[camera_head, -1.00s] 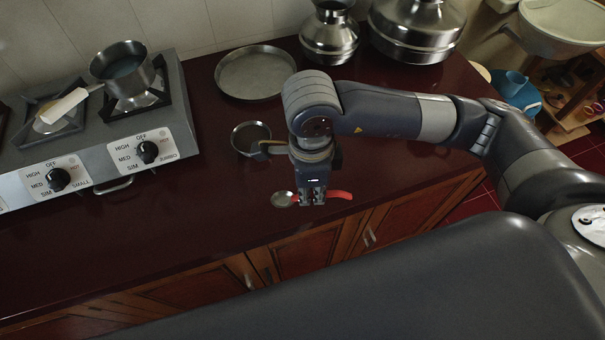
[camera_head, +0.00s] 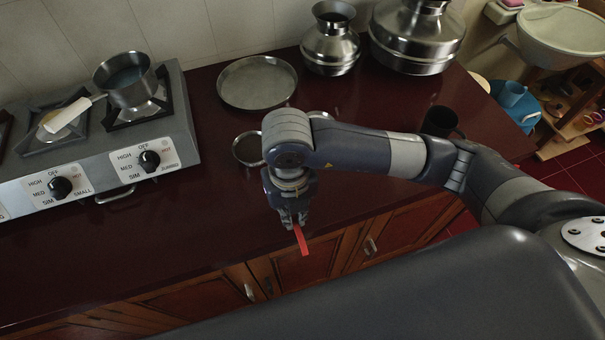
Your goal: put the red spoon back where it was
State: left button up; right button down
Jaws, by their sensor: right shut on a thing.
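My right gripper (camera_head: 293,222) points down over the front edge area of the dark red counter (camera_head: 120,245). It is shut on the red spoon (camera_head: 302,242). The spoon's red handle sticks out from the fingers toward the bottom of the picture. The spoon's bowl is hidden behind the gripper. I cannot tell from this view how high the spoon is above the counter. My left gripper is not in view.
A small metal bowl (camera_head: 242,150) stands just left of my arm. A round tray (camera_head: 257,78) and metal pots (camera_head: 331,45) stand behind. A black cup (camera_head: 439,122) is beyond my forearm. The stove (camera_head: 186,135) with a saucepan (camera_head: 126,82) fills the left. Counter left of the gripper is clear.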

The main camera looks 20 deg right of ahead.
jog(key=w+d+p, duration=0.1)
jog(key=w, duration=0.2)
jog(key=w+d+p, duration=0.1)
jog(key=w+d, duration=0.1)
jog(key=w, duration=0.2)
jog(key=w+d+f+p, duration=0.1)
jog(key=w+d, duration=0.1)
jog(key=w, duration=0.1)
jog(key=shift+w+d, duration=0.3)
jog(key=shift+w, duration=0.05)
notch_tip(320, 180, down, 3)
jog(key=shift+f+p, duration=0.1)
jog(key=shift+p, duration=0.85)
jog(key=shift+f, duration=0.15)
jog(key=shift+f, duration=0.1)
jog(key=shift+f, duration=0.2)
jog(key=c, duration=1.7)
grip_release()
jog(key=shift+r, duration=0.1)
